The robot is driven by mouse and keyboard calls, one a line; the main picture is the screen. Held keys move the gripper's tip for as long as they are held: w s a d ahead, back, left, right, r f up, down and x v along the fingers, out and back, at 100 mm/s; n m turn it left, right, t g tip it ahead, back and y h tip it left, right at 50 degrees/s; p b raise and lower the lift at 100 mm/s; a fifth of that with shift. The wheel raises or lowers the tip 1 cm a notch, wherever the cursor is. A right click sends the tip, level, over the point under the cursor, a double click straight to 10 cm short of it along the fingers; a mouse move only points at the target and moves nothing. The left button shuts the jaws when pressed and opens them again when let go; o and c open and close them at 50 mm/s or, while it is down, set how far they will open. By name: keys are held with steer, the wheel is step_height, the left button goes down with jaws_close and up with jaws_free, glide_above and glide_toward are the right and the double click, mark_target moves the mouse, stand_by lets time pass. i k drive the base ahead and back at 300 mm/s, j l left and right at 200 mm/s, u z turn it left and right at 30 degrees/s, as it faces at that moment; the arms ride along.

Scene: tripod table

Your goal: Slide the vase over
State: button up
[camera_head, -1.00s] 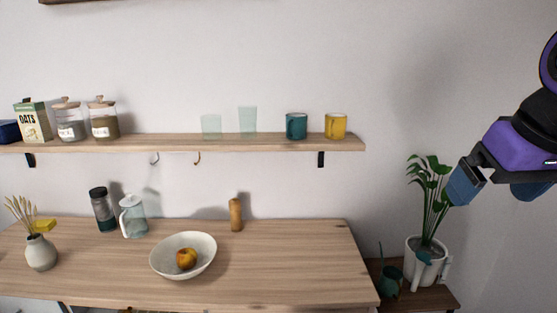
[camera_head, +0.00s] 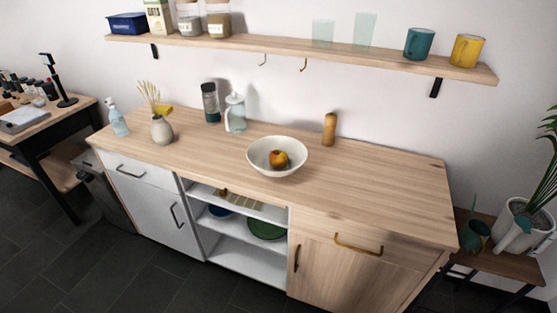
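A small round pale vase (camera_head: 162,131) with dried stems in it stands upright on the left part of the wooden counter (camera_head: 380,185).
A soap bottle (camera_head: 117,118) is left of the vase. The counter's right part is clear.

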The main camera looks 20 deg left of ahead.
mark_target(162, 132)
steer(key=u, duration=1.75)
steer(key=i+j+z, duration=0.1)
steer(key=i+j, duration=2.3)
steer(key=i, duration=0.15)
